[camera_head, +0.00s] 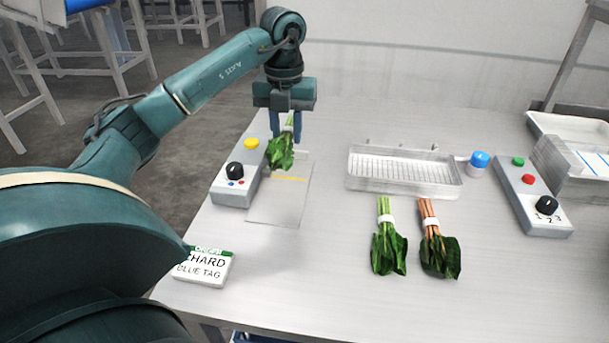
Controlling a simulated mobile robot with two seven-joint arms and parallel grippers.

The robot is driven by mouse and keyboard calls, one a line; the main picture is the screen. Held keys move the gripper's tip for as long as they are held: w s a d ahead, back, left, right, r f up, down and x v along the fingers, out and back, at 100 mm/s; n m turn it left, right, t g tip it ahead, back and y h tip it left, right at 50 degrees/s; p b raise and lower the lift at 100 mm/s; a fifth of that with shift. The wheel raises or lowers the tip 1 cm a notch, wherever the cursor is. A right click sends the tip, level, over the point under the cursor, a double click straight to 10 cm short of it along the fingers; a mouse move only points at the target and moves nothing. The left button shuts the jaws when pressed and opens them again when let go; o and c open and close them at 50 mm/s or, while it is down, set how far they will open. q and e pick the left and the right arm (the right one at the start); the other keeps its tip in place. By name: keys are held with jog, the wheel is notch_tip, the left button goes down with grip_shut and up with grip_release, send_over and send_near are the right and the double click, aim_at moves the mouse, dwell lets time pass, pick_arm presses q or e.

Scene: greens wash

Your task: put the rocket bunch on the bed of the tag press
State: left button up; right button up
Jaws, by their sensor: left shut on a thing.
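My left gripper (285,123) points down at the back left of the table, shut on the pale stems of a green leafy bunch, which I take to be the rocket bunch (280,152). Its leaves hang down beside the grey control box (238,177) of the tag press, which has a yellow button and a black knob. The press bed (279,208) is a flat grey plate with a yellow line, just right of the box. The leaves overlap the bed's back left part in the picture; I cannot tell if they touch it. My right gripper is out of view.
Two banded bunches, one green-stemmed (387,247) and one red-stemmed (438,252), lie mid-table. Behind them are a wire-mesh tray (404,171) and a blue-capped jar (478,164). Another control box (533,195) stands right. A chard sign (204,267) sits front left.

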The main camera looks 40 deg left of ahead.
aim_at(290, 180)
pick_arm(q)
jog(key=shift+w+f, duration=0.2)
notch_tip(290, 180, down, 10)
jog(key=shift+r, duration=0.2)
jog(key=shift+f, duration=0.15)
jog(key=o, duration=1)
notch_tip(290, 180, up, 12)
jog(key=shift+r, duration=0.2)
dwell(0.4)
